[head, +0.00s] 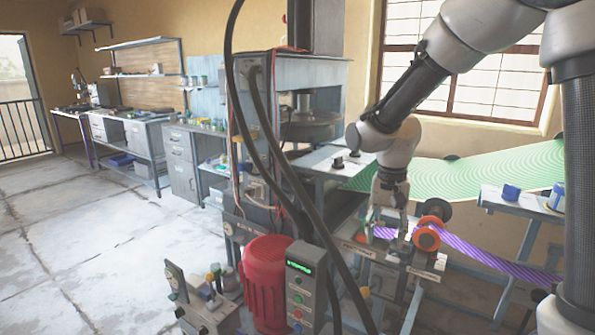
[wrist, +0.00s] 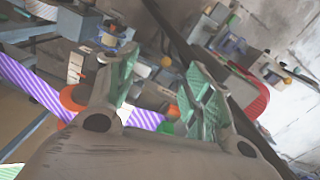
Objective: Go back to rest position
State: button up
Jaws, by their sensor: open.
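My gripper (head: 388,215) hangs from my arm above the small bench in front of the press (head: 315,75). In the wrist view my gripper (wrist: 158,95) shows two green-padded fingers spread apart with nothing held between them. A purple striped strip (head: 490,252) runs from the right through an orange roller (head: 427,235), just right of my gripper. The strip also shows in the wrist view (wrist: 28,83), passing behind the fingers. Whether the fingertips touch anything below is hard to tell.
A red motor (head: 264,278) and a control box (head: 300,285) with a green display stand at the front. Black cables (head: 270,150) cross before the press. A green striped sheet (head: 460,172) spans the right side. Open floor (head: 90,240) lies at left, before workbenches (head: 125,140).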

jog(key=s+d+r+n+t, duration=0.2)
jog(key=s+d+r, duration=0.4)
jog(key=s, duration=0.3)
jog(key=s+d+r+n+t, duration=0.2)
jog(key=s+d+r, duration=0.4)
jog(key=s+d, duration=0.3)
jog(key=shift+s+d+r+t, duration=0.3)
jog(key=shift+s+r+t, duration=0.1)
jog(key=shift+s, duration=0.4)
jog(key=shift+c, duration=0.3)
